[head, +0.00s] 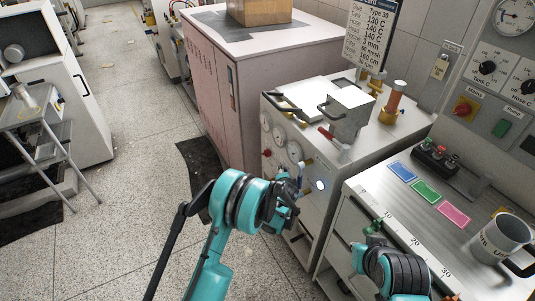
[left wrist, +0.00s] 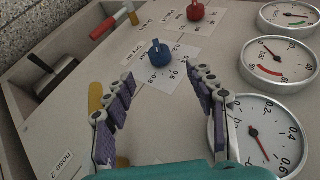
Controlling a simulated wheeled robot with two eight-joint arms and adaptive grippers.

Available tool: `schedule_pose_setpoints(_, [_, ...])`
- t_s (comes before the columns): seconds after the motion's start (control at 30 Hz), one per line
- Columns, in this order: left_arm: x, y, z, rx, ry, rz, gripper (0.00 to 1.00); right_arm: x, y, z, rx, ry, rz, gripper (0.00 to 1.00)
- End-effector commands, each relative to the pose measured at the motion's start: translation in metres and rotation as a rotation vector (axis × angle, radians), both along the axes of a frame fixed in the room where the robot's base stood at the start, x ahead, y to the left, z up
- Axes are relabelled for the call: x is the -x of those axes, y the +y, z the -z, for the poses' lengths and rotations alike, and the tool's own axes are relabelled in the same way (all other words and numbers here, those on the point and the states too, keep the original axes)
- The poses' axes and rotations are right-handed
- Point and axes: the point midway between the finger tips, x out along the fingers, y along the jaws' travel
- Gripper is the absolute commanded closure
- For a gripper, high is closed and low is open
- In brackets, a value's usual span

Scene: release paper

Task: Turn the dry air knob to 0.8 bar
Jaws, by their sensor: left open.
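In the head view my left gripper (head: 294,198) is at the machine's front panel. A gauge (left wrist: 258,138) shows at lower right. My right gripper (head: 374,238) is by the right-hand cabinet, its fingers unclear.
A red knob (left wrist: 195,10) is beyond the blue one. More gauges (left wrist: 278,62) line the panel's right side. A red-handled valve (left wrist: 112,26) and a yellow handle (left wrist: 95,98) stick out nearby. The bench with a mug (head: 500,239) stands at right.

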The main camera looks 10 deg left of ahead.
Motion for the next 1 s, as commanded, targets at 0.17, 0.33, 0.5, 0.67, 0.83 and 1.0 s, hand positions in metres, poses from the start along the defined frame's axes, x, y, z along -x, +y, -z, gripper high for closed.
schedule_pose_setpoints(0.17, [-0.031,0.003,0.025,0.002,0.0,-0.002,0.44,0.0,0.0,0.0,0.0,0.0,0.0,1.0])
schedule_pose_setpoints(0.33, [-0.06,0.007,0.046,0.004,0.001,-0.003,0.44,0.0,0.0,0.0,0.0,0.0,0.0,1.0])
schedule_pose_setpoints(0.5, [-0.079,0.01,0.056,0.043,0.05,-0.005,0.44,0.0,0.0,0.0,0.0,0.0,0.0,1.0])
schedule_pose_setpoints(0.67, [-0.08,0.012,0.055,0.156,0.206,-0.006,0.44,0.0,0.0,0.0,0.0,0.0,0.0,1.0])
schedule_pose_setpoints(0.83, [-0.082,0.014,0.054,0.285,0.385,-0.005,0.44,0.0,0.0,0.0,0.0,0.0,0.0,1.0])
schedule_pose_setpoints(1.0, [-0.08,0.014,0.045,0.376,0.511,-0.001,0.44,0.0,0.0,-0.005,0.0,0.0,0.0,1.0])
